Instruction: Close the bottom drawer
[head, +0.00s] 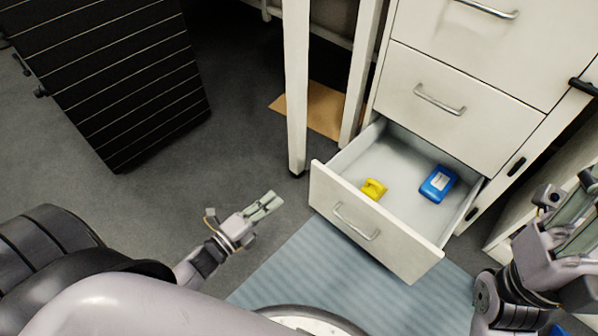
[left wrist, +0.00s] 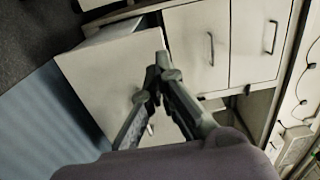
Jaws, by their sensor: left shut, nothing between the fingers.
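The bottom drawer (head: 352,222) of the white cabinet is pulled out, with a silver bar handle (head: 355,222) on its front. A yellow object (head: 373,189) and a blue bottle-like item (head: 438,184) lie inside it. My left gripper (head: 272,201) is shut and empty, to the left of the drawer front and apart from it in the head view. In the left wrist view its fingertips (left wrist: 158,70) overlap the drawer front (left wrist: 105,80). My right gripper (head: 578,218) is at the right edge, partly cut off; its finger opening is unclear.
The closed drawer above (head: 455,105) has its own handle. A white table leg (head: 297,90) stands behind my left gripper, near the drawer's left side. A black slatted unit (head: 130,75) stands at upper left. A blue mat (head: 300,270) covers the floor before the drawer.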

